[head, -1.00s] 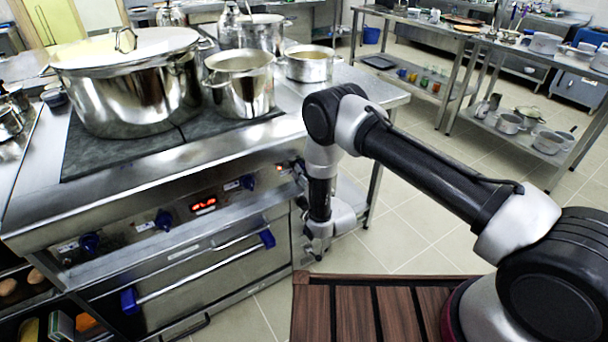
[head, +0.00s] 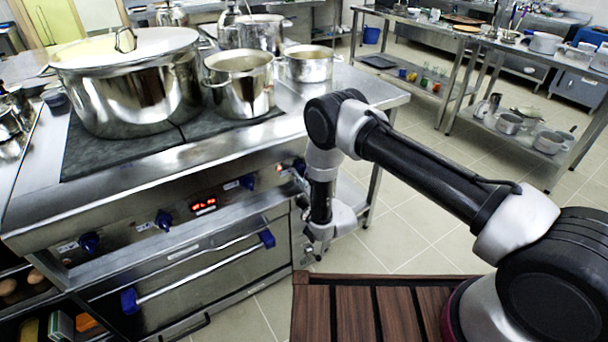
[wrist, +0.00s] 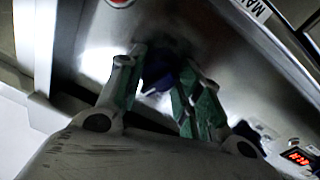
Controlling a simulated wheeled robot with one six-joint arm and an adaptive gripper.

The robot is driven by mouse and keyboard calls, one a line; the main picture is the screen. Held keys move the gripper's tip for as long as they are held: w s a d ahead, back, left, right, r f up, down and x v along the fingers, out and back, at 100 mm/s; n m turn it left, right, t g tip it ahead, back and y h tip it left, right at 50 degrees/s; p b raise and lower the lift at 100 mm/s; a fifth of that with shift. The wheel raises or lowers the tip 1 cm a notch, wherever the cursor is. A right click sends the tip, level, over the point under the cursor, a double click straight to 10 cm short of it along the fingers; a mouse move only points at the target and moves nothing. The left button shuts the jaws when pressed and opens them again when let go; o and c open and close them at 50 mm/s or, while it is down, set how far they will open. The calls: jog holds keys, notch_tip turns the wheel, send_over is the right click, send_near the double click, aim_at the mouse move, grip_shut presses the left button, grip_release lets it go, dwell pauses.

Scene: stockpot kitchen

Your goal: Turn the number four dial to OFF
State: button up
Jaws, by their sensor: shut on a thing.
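The far-right dial on the stove's front panel is blue and mostly hidden behind my arm in the head view (head: 299,164). In the wrist view the blue dial (wrist: 160,76) is between the green-padded fingers of my gripper (wrist: 160,84), which is shut on it. The fingers hide the dial's sides and its marking, so I cannot read its setting. Three more blue dials show on the panel: a left one (head: 89,243), a middle one (head: 164,220) and one right of the display (head: 247,182).
A red-lit display (head: 204,204) sits between the dials. Below are an oven door handle with blue ends (head: 200,271). Large steel pots, including a lidded one (head: 135,95), stand on the stove top. Tiled floor (head: 400,225) is open to the right of the stove.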

jog(key=n, duration=0.3)
jog(key=shift+n, duration=0.6)
jog(key=o, duration=1)
jog(key=shift+o, duration=0.2)
jog(key=v, duration=1.2)
jog(key=shift+d, duration=0.1)
